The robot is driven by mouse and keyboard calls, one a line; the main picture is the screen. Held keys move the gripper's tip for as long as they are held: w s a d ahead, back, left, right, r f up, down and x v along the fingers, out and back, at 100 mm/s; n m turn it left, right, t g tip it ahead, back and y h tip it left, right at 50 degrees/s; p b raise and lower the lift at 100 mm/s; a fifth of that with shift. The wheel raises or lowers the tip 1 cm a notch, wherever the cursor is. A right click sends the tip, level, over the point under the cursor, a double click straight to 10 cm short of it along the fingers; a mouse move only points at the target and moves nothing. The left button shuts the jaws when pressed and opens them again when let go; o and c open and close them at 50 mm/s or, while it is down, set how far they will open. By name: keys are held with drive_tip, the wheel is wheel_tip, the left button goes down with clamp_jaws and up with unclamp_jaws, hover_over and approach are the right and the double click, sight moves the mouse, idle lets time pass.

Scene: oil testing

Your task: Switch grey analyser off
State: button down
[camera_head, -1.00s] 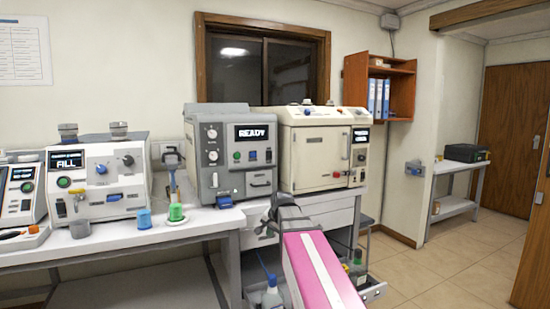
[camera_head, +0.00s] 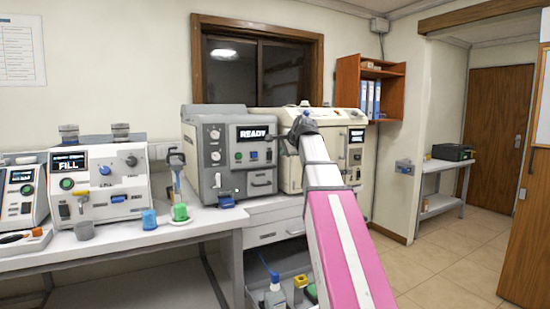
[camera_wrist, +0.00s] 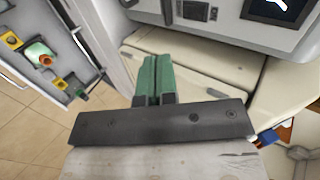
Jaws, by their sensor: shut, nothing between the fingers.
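The grey analyser (camera_head: 200,178) stands on the bench in the head view, with its screen (camera_head: 252,133) lit and reading READY. Below the screen are a green button (camera_head: 238,156) and other small round controls, with a handle lower down. Several knobs line its left side. My gripper (camera_head: 304,118) is raised at the analyser's right edge, in front of the cream machine; its fingers are hard to make out there. In the wrist view my gripper (camera_wrist: 152,62) shows green fingers shut together with nothing between them. A grey panel with a dark screen (camera_wrist: 278,10) is at upper right.
The cream machine (camera_head: 288,178) stands right beside the analyser. An open drawer with bottles (camera_head: 275,292) is below. Floor at right is clear.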

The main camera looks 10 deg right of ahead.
drive_tip(key=r, duration=0.2)
drive_tip(key=shift+s+d+r, duration=0.15)
drive_tip(key=shift+d+r, duration=0.1)
drive_tip(key=shift+r, duration=0.05)
approach(270, 158)
drive_tip(key=shift+x, duration=3.55)
drive_tip(key=shift+f, duration=0.15)
drive_tip(key=shift+a+f, duration=0.1)
drive_tip(key=shift+a, duration=0.05)
drive_tip(key=shift+t, duration=0.3)
